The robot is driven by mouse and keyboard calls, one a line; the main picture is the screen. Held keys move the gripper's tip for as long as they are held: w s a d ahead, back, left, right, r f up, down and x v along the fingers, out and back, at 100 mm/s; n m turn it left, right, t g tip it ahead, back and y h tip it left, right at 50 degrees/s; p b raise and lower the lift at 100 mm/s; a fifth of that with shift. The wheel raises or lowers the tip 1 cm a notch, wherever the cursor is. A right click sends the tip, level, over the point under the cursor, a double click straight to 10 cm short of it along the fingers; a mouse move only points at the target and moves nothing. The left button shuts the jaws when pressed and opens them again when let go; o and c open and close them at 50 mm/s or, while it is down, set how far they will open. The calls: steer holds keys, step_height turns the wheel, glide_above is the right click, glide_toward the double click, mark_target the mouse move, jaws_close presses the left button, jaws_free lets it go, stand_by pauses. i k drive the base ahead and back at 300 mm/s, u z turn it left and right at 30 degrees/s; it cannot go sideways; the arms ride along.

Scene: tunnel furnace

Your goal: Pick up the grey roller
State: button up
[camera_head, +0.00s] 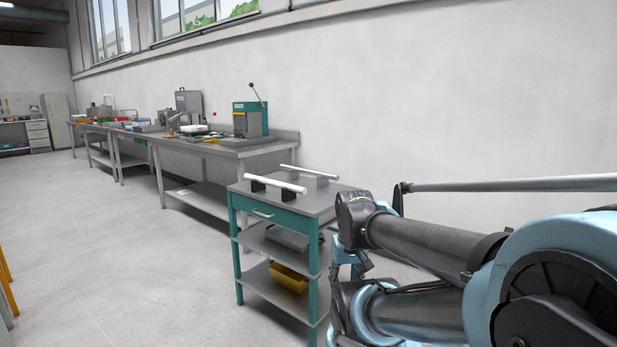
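My arm comes in from the right. Its end, with my gripper (350,264), hangs low just right of the cart, apart from both rollers. The fingers are small and partly hidden, so their opening is unclear.
A long grey rod (510,184) with a black end bracket crosses at the right, above my arm. The cart's lower shelves hold a grey item (292,239) and a yellow bin (289,277). Workbenches (220,150) line the wall.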

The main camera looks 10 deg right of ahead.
mark_target(335, 177)
steer(key=k, duration=0.6)
steer(key=u, duration=0.15)
steer(key=i, duration=1.7)
steer(key=z, duration=0.55)
